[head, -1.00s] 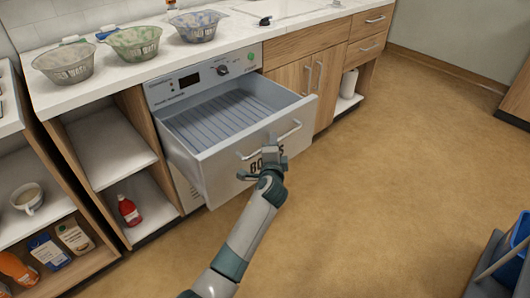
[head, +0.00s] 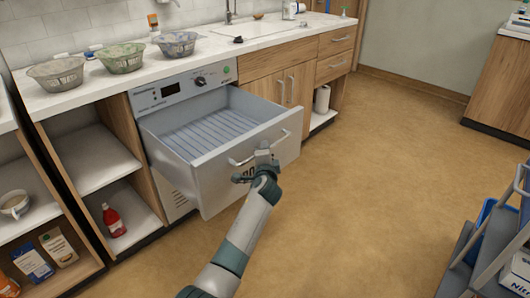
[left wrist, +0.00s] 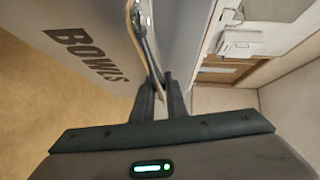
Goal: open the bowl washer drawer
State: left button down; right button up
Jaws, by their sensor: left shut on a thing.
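The bowl washer drawer (head: 282,150) stands pulled well out of the bowl washer (head: 158,98), and its ribbed inside (head: 215,130) is empty. My left gripper (head: 262,158) is at the bar handle (head: 288,137) on the drawer front, shut on it near the bar's middle. In the left wrist view the fingers (left wrist: 160,92) close around the handle (left wrist: 140,30), beside the lettering BOWLS on the drawer front (left wrist: 85,45). The gripper hides part of the handle and lettering in the head view. My right gripper does not show.
Several mesh bowls (head: 122,58) stand on the counter (head: 100,88) above. Open shelves at the left hold a red bottle (head: 113,220), a mug (head: 14,204) and boxes (head: 32,262). A trolley (head: 470,262) stands at the lower right. The floor (head: 370,170) before the drawer is clear.

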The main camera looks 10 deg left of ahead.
pick_arm(q)
jog(key=c, duration=2)
grip_release()
jog(key=shift+c, duration=0.2)
jog(key=shift+s, duration=0.15)
